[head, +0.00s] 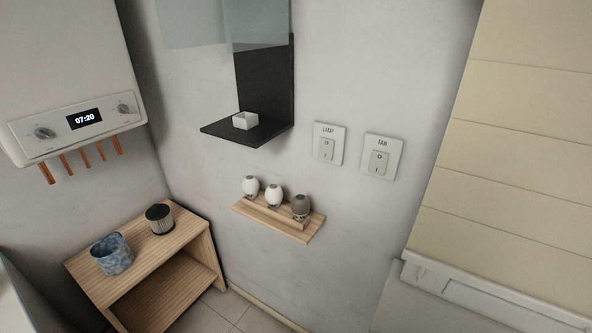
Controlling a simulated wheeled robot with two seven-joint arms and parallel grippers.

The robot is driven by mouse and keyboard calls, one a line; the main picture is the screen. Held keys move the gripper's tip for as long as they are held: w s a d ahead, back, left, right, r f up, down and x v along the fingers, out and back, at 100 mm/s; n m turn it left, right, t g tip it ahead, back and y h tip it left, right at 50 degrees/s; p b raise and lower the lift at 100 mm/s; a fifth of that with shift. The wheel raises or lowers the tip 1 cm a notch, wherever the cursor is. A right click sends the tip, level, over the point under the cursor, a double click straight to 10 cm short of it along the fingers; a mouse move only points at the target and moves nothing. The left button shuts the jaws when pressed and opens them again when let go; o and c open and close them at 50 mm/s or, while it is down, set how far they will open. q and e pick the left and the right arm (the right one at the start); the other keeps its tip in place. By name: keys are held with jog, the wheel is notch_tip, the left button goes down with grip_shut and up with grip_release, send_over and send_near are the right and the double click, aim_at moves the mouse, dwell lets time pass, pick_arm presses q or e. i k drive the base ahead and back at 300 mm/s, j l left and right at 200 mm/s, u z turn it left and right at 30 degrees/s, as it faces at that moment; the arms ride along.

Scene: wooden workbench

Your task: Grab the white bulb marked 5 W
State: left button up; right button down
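Three bulbs stand in a row on a small wooden wall shelf (302,232) below the switches. The left bulb (250,186) is white. The middle bulb (274,194) is also white. The right bulb (300,205) is dark grey. Any wattage marks on them are too small to read, so I cannot tell which one is marked 5 W. Neither of my grippers is in view.
A wooden side table (193,228) holds a blue mottled pot (112,255) and a dark ribbed cylinder (160,219). A black shelf (262,133) with a small white dish (245,121) juts out above the bulbs. Wall switches marked LAMP (328,144) and FAN (382,157) are at right.

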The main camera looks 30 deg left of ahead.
aim_at(250, 185)
jog(key=u, duration=1.25)
